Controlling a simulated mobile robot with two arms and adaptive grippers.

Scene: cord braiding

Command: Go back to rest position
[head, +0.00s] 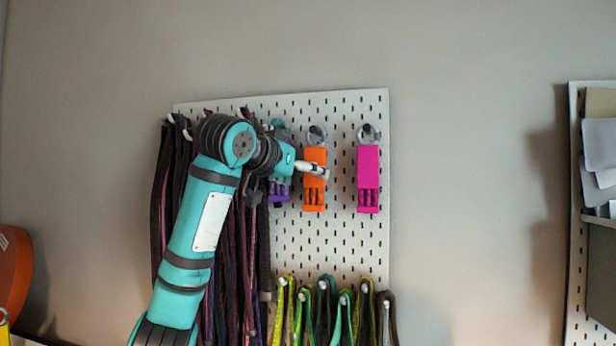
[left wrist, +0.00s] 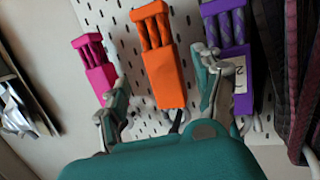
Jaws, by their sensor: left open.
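My left gripper (head: 297,170) is in front of the pegboard, at the end of my teal arm, and partly covers the purple braiding clip (head: 280,192). The orange clip (head: 314,185) and the pink clip (head: 368,178) hang to its right. In the left wrist view my left gripper (left wrist: 163,72) has its two fingers spread wide, with nothing held. The orange clip (left wrist: 160,60) shows between the fingers, the pink clip (left wrist: 94,68) to the left and the purple clip (left wrist: 230,30) behind the right finger. Whether a finger touches a clip cannot be told. My right gripper is not in view.
The white pegboard (head: 340,245) hangs on a grey wall. Dark cords (head: 232,270) hang at its left behind my arm. Several green and yellow cord loops (head: 325,310) hang at its bottom. A second board (head: 574,240) stands far right, with bare wall between.

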